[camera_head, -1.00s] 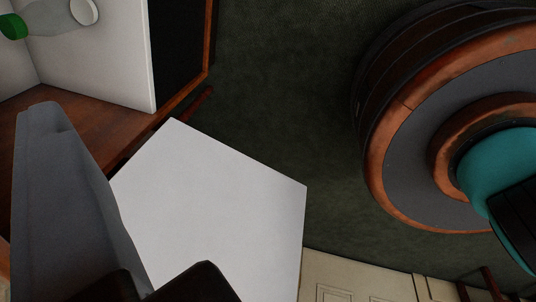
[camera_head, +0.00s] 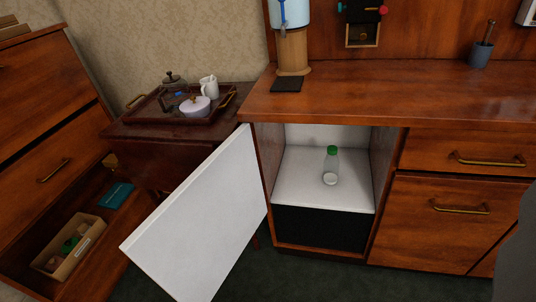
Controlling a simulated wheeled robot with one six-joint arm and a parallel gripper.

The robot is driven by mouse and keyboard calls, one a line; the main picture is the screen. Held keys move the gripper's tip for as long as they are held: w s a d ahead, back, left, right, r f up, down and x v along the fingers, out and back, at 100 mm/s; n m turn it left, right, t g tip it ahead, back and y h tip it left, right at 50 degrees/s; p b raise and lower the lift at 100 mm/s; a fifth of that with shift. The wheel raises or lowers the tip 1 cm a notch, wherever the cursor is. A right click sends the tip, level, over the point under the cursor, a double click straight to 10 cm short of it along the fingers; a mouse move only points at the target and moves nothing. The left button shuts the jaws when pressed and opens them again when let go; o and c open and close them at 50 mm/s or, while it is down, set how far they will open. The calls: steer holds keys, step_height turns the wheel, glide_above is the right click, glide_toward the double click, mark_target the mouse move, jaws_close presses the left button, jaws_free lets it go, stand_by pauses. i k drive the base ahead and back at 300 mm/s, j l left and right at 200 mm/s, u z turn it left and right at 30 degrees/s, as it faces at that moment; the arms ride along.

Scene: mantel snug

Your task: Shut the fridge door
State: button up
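The fridge is a white compartment (camera_head: 310,183) built into the wooden cabinet, with a black panel at its base. Its white door (camera_head: 205,220) stands wide open, swung out to the left of the opening and toward me. A clear bottle with a green cap (camera_head: 331,166) is inside on the white floor. My gripper is not in view. A blurred grey shape at the right edge seems to be part of my own body, apart from the door in the picture.
A side table with a tea tray (camera_head: 185,121) stands behind the door. At left, a drawer unit has an open bottom drawer (camera_head: 82,277) holding a small box (camera_head: 70,250). Closed drawers (camera_head: 465,155) are right of the fridge. Dark green floor (camera_head: 300,280) is clear in front.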

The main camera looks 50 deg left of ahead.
mark_target(189, 246)
steer(key=k+j, duration=0.2)
steer(key=j, duration=0.2)
steer(key=k+j, duration=0.2)
steer(key=j, duration=0.15)
steer(key=k+j, duration=0.2)
steer(key=j, duration=0.2)
steer(key=k+j, duration=0.2)
steer(key=j, duration=0.15)
steer(key=k+j, duration=0.2)
steer(key=j, duration=0.2)
steer(key=k+j, duration=0.25)
steer(key=j+u, duration=0.05)
steer(key=j, duration=0.05)
